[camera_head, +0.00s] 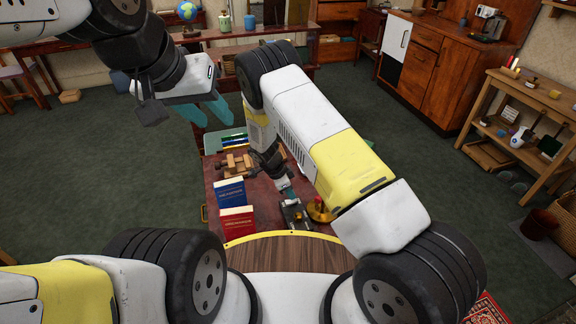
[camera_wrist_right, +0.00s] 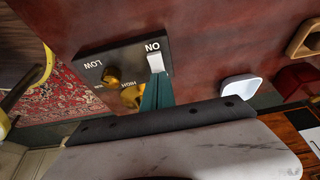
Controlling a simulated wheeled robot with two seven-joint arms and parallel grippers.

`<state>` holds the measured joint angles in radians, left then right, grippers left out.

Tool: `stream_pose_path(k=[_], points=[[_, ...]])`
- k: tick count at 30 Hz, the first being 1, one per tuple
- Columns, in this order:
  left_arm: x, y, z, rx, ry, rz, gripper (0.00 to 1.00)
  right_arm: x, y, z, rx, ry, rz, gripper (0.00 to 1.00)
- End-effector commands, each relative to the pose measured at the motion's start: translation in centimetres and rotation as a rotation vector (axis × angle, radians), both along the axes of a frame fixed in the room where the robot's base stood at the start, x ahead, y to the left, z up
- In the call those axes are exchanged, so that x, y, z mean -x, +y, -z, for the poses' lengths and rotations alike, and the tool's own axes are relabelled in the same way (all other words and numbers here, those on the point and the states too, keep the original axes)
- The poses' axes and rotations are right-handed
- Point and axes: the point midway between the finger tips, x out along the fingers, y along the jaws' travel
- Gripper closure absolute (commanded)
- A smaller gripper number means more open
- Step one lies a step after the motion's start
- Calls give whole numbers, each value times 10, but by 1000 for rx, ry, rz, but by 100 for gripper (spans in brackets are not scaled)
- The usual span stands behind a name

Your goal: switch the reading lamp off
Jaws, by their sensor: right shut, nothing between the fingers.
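A dark control plate (camera_wrist_right: 122,60) with the words ON, LOW and HIGH lies on the red-brown table top. In the head view the plate (camera_head: 295,215) is just below my right gripper (camera_head: 287,190). My left gripper (camera_head: 205,108) is raised at upper left, open and empty. I cannot make out the lamp's shade or light.
Red and blue books (camera_head: 235,222) stand left of the plate, and a brass round object (camera_head: 319,210) is close on its right. A wooden item (camera_head: 235,166) lies farther back on the table. A small white dish (camera_wrist_right: 241,88) sits beside the plate in the wrist view.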

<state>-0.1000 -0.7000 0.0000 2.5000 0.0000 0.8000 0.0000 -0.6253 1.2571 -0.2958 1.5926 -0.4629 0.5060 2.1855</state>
Motion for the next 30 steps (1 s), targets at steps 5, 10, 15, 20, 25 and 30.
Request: stream_pose_path(k=[5, 10, 15, 20, 25, 30], points=[[0, 0, 0, 0, 0, 0, 64, -1, -1, 9, -1, -1, 0, 100], [0, 0, 0, 0, 0, 0, 64, -1, -1, 9, -1, -1, 0, 100], [0, 0, 0, 0, 0, 0, 64, -1, -2, 10, -4, 1, 1, 100], [0, 0, 0, 0, 0, 0, 64, -2, -9, 16, -78, 27, 9, 100], [0, 0, 0, 0, 0, 0, 64, -3, -13, 21, -104, 34, 2, 100], [0, 0, 0, 0, 0, 0, 64, -3, -13, 22, -103, 35, 3, 100]])
